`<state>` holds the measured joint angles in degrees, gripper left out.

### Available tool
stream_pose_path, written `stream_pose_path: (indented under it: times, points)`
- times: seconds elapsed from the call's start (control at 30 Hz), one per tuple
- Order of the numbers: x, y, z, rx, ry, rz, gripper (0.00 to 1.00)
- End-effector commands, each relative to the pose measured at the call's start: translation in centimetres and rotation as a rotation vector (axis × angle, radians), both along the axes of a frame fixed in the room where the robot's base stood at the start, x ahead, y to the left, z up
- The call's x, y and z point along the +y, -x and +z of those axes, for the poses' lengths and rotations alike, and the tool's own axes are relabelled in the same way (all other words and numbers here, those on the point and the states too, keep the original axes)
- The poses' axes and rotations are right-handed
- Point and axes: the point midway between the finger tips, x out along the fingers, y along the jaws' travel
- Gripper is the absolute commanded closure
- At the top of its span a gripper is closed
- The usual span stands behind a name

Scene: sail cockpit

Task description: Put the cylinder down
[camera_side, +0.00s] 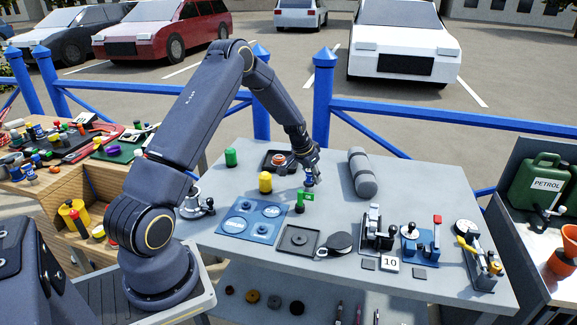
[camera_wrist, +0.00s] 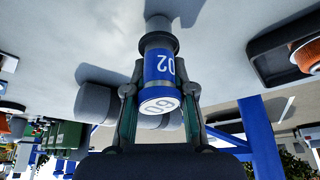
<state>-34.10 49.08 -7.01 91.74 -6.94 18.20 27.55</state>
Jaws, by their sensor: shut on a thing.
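My gripper (camera_wrist: 160,105) is shut on a blue cylinder (camera_wrist: 158,67) with white markings and a pale numbered end. A finger lies on each side of it in the wrist view. A dark grey collar-like part (camera_wrist: 158,40) shows at the cylinder's far end; I cannot tell whether it belongs to the cylinder. In the side view my gripper (camera_side: 312,180) is low over the back-middle of the grey table (camera_side: 340,210), and the cylinder is small and partly hidden there. I cannot tell whether it touches the table. A green item (camera_side: 304,197) is right beside it.
A green cylinder (camera_side: 231,157) and a yellow cylinder (camera_side: 265,182) stand to the left. A dark tray with an orange item (camera_side: 278,160) lies behind. A grey roll (camera_side: 362,172) lies right.

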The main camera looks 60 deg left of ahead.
Motion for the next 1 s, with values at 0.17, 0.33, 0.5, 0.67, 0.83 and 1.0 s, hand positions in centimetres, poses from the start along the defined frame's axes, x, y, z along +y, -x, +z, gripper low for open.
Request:
stream_pose_path:
  times: [0.17,0.33,0.5,0.67,0.83,1.0]
  points:
    - [0.0,0.0,-0.2,0.000,0.000,0.000,0.67]
    - [0.0,0.0,-0.2,0.000,0.000,0.000,0.49]
    - [0.0,0.0,-0.2,0.000,0.000,0.000,0.45]
    - [0.0,0.0,-0.2,0.000,0.000,0.000,0.45]
    - [0.0,0.5,1.4,-0.001,-0.001,0.000,0.45]
    - [-0.3,1.9,4.9,-0.004,-0.002,0.001,0.45]
